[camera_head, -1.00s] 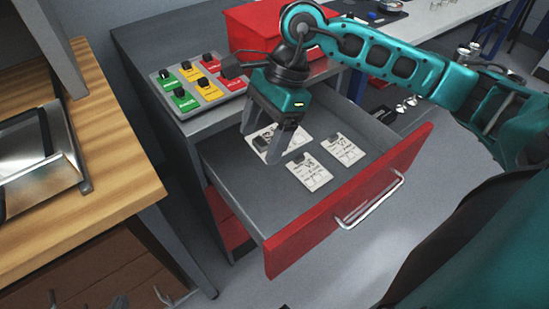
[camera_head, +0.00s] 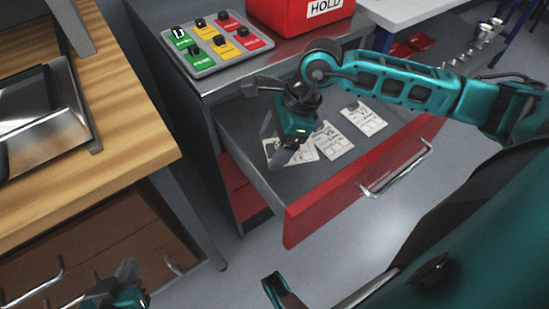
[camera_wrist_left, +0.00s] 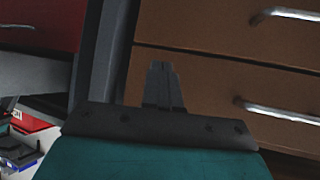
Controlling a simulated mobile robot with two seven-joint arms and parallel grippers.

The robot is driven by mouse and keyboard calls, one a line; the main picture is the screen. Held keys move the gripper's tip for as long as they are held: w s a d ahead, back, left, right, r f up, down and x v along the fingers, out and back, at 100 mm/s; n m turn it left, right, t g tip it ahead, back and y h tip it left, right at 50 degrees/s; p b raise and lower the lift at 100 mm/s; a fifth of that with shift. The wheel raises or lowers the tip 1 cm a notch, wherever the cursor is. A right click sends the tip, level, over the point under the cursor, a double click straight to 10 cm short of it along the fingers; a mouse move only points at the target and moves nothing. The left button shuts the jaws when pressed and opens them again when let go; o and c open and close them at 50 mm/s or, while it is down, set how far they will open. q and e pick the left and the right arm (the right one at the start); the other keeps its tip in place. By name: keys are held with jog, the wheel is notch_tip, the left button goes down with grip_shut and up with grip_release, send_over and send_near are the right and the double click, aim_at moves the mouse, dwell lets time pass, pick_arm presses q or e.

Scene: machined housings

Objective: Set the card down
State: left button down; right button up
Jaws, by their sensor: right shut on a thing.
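Three white printed cards show in the open drawer (camera_head: 235,130). The left card (camera_head: 308,153) is at my right gripper (camera_head: 272,148), whose fingers reach down over it and hide part of it. That gripper is shut on this card, low in the drawer; whether the card touches the drawer floor is hard to tell. The middle card (camera_head: 335,141) and the far card (camera_head: 363,119) lie flat to the right. My left gripper (camera_head: 126,268) is low at the bottom left, away from the drawer. Its fingers look closed together in the left wrist view (camera_wrist_left: 163,85), with nothing between them.
A red HOLD bin (camera_head: 285,15) stands behind. The red drawer front (camera_head: 350,190) has a metal handle. A wooden bench (camera_head: 125,120) with brown drawers is at left.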

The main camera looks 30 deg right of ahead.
notch_tip(320, 180, down, 6)
jog(key=shift+r+b, duration=0.25)
jog(key=shift+b, duration=0.25)
jog(key=shift+f, duration=0.15)
jog(key=o, duration=1)
